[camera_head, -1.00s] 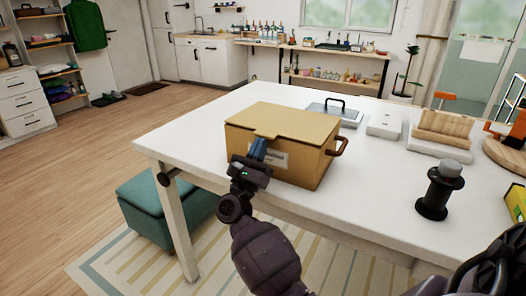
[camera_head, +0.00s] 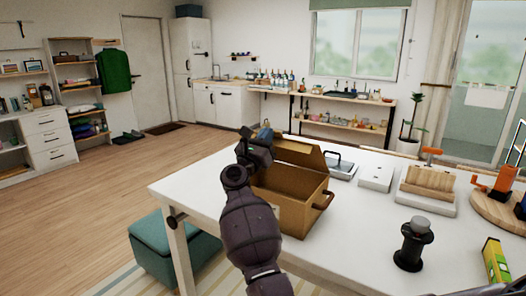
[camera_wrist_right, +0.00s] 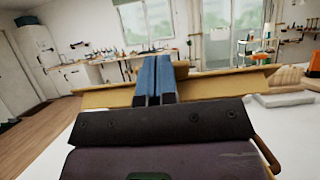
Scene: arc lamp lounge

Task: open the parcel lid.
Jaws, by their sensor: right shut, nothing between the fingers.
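The parcel is a brown cardboard box (camera_head: 300,208) on the white table, with a dark handle on its right side. Its lid (camera_head: 300,153) is raised and tilted up at the far side, so the box stands partly open. My right gripper (camera_head: 264,131) is at the lid's upper left, its blue fingers shut with nothing between them. The arm hides the box's left part and some of the lid. In the right wrist view, the closed blue fingers (camera_wrist_right: 153,75) point ahead over a cardboard edge of the parcel (camera_wrist_right: 220,87). My left gripper is not in view.
The white table (camera_head: 350,235) also holds a grey tray with a black handle (camera_head: 342,168), a white box (camera_head: 376,178), a wooden block on a white base (camera_head: 428,184) and a black cylinder (camera_head: 412,245). A teal ottoman (camera_head: 170,250) stands left of the table.

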